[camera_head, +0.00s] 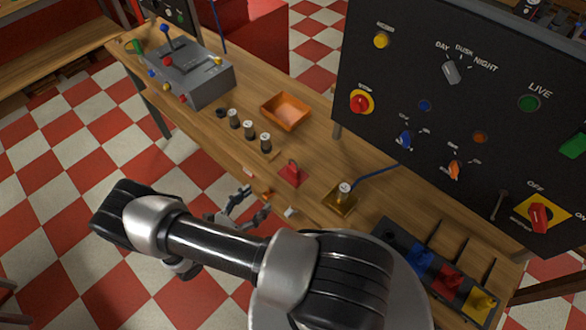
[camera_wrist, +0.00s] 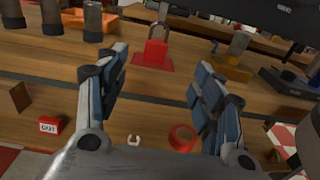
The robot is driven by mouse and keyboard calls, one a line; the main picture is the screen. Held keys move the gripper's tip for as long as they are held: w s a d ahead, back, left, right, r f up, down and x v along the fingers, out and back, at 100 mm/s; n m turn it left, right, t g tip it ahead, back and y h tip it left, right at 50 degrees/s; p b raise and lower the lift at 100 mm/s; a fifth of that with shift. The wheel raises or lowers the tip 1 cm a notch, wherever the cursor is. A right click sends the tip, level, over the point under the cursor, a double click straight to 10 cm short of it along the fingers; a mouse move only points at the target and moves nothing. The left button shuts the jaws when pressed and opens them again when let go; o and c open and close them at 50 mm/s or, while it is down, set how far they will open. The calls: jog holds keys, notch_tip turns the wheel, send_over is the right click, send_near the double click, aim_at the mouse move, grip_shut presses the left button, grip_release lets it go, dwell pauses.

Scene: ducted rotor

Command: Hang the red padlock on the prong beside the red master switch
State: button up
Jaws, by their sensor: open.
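The red padlock (camera_head: 292,169) stands upright on a small red pad at the table's front part. In the wrist view the padlock (camera_wrist: 156,50) shows its grey shackle on top, beyond and between my fingers. My gripper (camera_head: 251,207) is open and empty, in front of the table edge, apart from the padlock. Its two fingers (camera_wrist: 160,85) stand wide apart in the wrist view. The red master switch (camera_head: 539,217) sits on a yellow plate at the lower right of the black panel. The grey prong (camera_head: 499,204) sticks out to its left.
An orange tray (camera_head: 286,110) lies behind the padlock, with several capped cylinders (camera_head: 249,130) to its left. A brass block (camera_head: 341,198) with a blue cable is to its right. A dark rack (camera_head: 440,272) with coloured blocks stands below the panel. A grey control box (camera_head: 193,70) is far left.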

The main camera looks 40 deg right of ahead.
aim_at(291, 171)
jog(key=d, duration=1.2)
jog(key=shift+w+d+f+b, duration=0.2)
jog(key=shift+w+f+b, duration=0.15)
jog(key=d, duration=0.3)
jog(key=d+b, duration=0.1)
jog(key=shift+w+d+f, duration=0.15)
jog(key=shift+w+f, duration=0.15)
jog(key=shift+f, duration=0.1)
jog(key=shift+d, duration=0.4)
jog(key=c, duration=1.2)
